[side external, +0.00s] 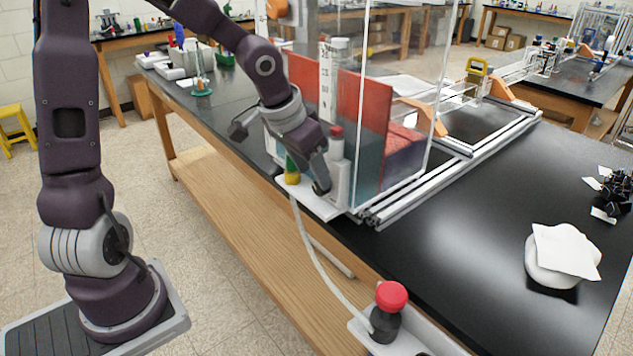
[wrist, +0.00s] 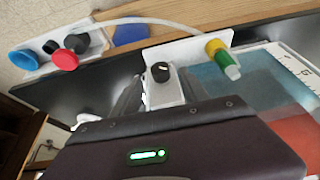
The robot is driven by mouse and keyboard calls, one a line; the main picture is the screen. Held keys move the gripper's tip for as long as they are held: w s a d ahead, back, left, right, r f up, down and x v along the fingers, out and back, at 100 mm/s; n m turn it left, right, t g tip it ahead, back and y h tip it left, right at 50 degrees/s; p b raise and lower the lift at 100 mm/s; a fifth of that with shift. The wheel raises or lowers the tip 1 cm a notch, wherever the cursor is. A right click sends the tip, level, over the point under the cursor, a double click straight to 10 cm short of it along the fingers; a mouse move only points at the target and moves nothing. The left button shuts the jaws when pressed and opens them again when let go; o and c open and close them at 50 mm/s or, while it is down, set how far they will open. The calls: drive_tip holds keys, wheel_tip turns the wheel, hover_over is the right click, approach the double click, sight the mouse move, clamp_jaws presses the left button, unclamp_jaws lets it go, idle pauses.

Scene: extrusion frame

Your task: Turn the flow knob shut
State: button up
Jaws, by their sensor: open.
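The flow knob (wrist: 160,72) is black with a white pointer mark and shows on a white block in the wrist view. My gripper (wrist: 158,95) is open, and its grey fingers lie to either side of the knob in that view. I cannot tell whether they touch it. In the side external view my gripper (side external: 308,172) points down at the white bracket at the bench edge, beside the clear panel. The knob is hidden there behind my fingers. A clear flow tube with a scale (side external: 326,80) stands behind my gripper.
A yellow and green fitting (side external: 292,170) sits close to my gripper; it also shows in the wrist view (wrist: 217,52). A white hose (side external: 312,245) runs to a bracket with a red knob (side external: 391,296). Clear panels (side external: 400,100) stand close on the right.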

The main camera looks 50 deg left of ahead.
sight(321, 194)
drive_tip(key=x, duration=0.4)
drive_tip(key=shift+f, duration=0.1)
clamp_jaws()
drive_tip(key=shift+d, duration=0.1)
drive_tip(key=y, duration=0.2)
drive_tip(key=shift+d+m+y, duration=0.25)
drive_tip(key=shift+m+y, duration=0.05)
drive_tip(key=shift+m, duration=0.1)
drive_tip(key=y, duration=0.4)
drive_tip(key=m+y, duration=0.1)
drive_tip(key=y, duration=0.1)
drive_tip(key=shift+d+f+t, duration=0.25)
drive_tip(key=shift+d+t, duration=0.05)
drive_tip(key=y, duration=0.1)
drive_tip(key=m+y, duration=0.1)
drive_tip(key=y, duration=0.3)
drive_tip(key=shift+d+f+m+t, duration=0.2)
drive_tip(key=shift+f+m+t, duration=0.1)
drive_tip(key=shift+f+t, duration=0.1)
drive_tip(key=m+t+y, duration=0.1)
drive_tip(key=y, duration=0.1)
drive_tip(key=m+y, duration=0.1)
drive_tip(key=y, duration=0.1)
drive_tip(key=shift+s+a+f+t+y, duration=0.1)
drive_tip(key=shift+f+t+y, duration=0.25)
drive_tip(key=shift+t+y, duration=0.05)
